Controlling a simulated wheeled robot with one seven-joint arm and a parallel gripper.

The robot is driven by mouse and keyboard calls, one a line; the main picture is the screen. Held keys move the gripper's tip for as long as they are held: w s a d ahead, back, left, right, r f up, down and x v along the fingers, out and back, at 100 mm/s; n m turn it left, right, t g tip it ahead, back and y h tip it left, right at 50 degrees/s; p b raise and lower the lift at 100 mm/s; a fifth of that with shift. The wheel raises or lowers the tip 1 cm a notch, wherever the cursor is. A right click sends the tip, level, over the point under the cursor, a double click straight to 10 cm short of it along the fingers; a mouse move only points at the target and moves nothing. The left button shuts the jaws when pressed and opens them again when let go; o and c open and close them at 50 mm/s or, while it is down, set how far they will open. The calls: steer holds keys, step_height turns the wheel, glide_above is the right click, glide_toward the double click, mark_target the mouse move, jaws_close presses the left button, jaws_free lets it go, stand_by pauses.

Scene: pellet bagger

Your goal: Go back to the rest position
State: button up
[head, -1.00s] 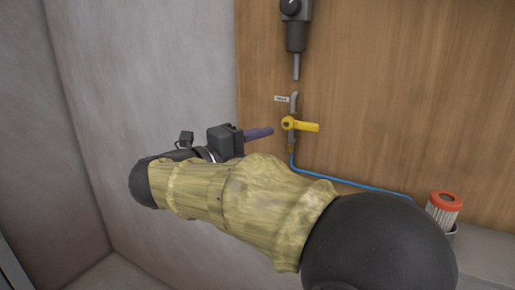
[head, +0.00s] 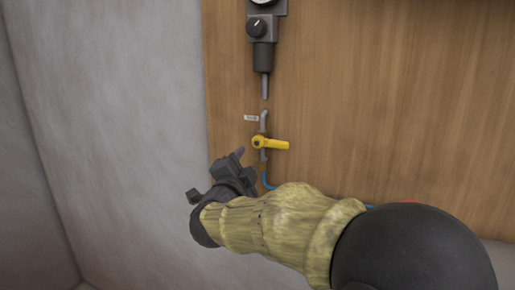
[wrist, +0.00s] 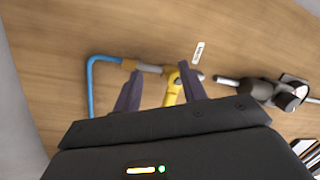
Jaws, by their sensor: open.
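My gripper (head: 250,160) is near the wooden panel, below and left of a yellow valve handle (head: 272,143) in the head view. In the wrist view my gripper (wrist: 158,85) shows two dark purple fingers spread apart with nothing held between them. The yellow handle (wrist: 172,92) appears beyond the fingers, close to the right one, which partly covers the valve. I cannot tell from these views how far the fingertips are from it. In the head view the handle points right, across the grey pipe (head: 264,122).
A wooden panel (head: 390,110) carries a regulator with a black knob (head: 257,28) above the valve. A small white label (head: 251,118) is beside the pipe. A blue hose (wrist: 92,75) runs from the valve. A grey wall (head: 110,130) stands left, with free room before it.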

steer(key=s+d+f+n+g+y, duration=0.25)
steer(key=f+n, duration=0.25)
steer(key=f, duration=0.3)
steer(key=s+d+f+n+g+y, duration=0.1)
steer(key=d+f+n+g+y, duration=0.3)
steer(key=f, duration=0.4)
steer(key=s+d+f+n+g+h, duration=0.1)
steer(key=s+d+f+n+g, duration=0.2)
steer(key=s+d+f+g, duration=0.4)
steer(key=s+d+f+n+g+h, duration=0.1)
steer(key=s+d+f+n+g, duration=0.15)
steer(key=s+d+f, duration=0.5)
steer(key=a+p+v, duration=0.3)
steer(key=p+v, duration=1.8)
steer(key=shift+a, duration=0.15)
